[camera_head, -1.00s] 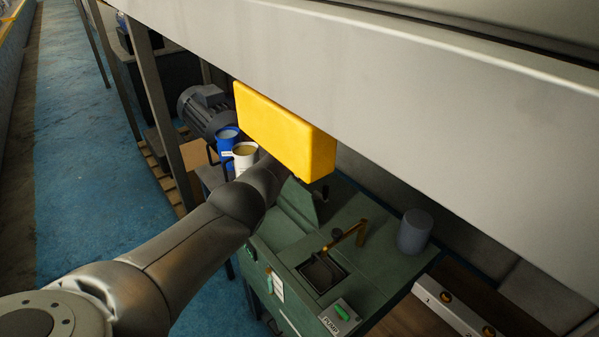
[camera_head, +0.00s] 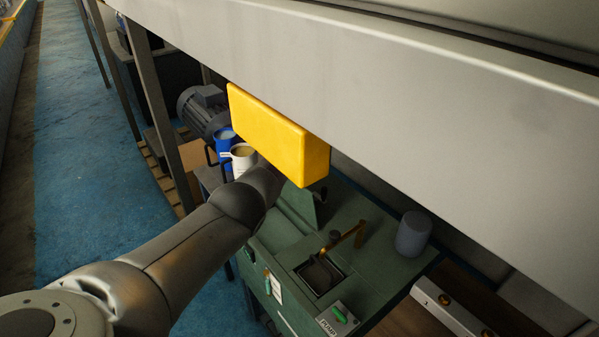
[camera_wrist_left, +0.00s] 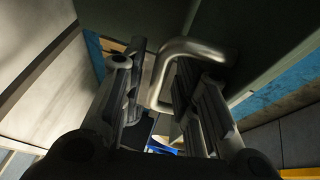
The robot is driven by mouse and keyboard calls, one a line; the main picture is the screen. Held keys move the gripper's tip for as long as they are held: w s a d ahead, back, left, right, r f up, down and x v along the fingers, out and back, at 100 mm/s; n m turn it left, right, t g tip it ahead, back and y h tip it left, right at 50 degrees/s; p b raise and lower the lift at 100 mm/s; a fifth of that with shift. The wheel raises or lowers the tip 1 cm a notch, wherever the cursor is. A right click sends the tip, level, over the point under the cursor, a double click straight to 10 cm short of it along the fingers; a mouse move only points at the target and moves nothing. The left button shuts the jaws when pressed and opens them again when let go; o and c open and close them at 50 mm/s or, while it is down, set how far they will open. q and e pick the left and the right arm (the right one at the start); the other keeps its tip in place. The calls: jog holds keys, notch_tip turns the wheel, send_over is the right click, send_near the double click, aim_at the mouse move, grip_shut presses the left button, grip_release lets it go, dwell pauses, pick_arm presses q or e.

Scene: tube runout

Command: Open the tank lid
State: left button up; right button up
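The green tank (camera_head: 365,278) stands below the large pale machine. A raised green panel (camera_head: 303,203) shows at its far left side, partly hidden by my arm; I cannot tell whether it is the lid. In the left wrist view, a bent metal handle (camera_wrist_left: 188,47) stands out from a dark green surface (camera_wrist_left: 250,35). My left gripper (camera_wrist_left: 160,100) has its fingers apart, with one end of the handle in the gap between them. I cannot tell whether they touch it. In the head view this gripper is hidden behind the yellow block. My right gripper is not in view.
The yellow block (camera_head: 275,135) hangs under the pale machine (camera_head: 400,100), close above my arm. A grey cylinder (camera_head: 413,234), a dark square opening with a brass pipe (camera_head: 345,238), and a pump switch (camera_head: 339,315) are on the tank. White (camera_head: 243,158) and blue containers stand behind.

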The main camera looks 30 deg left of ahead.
pick_arm(q)
jog(key=shift+r, duration=0.1)
jog(key=v, duration=1.1)
jog(key=shift+s+d+r, duration=0.15)
jog(key=shift+s+r, duration=0.05)
jog(key=shift+r, duration=0.15)
jog(key=shift+f, duration=0.1)
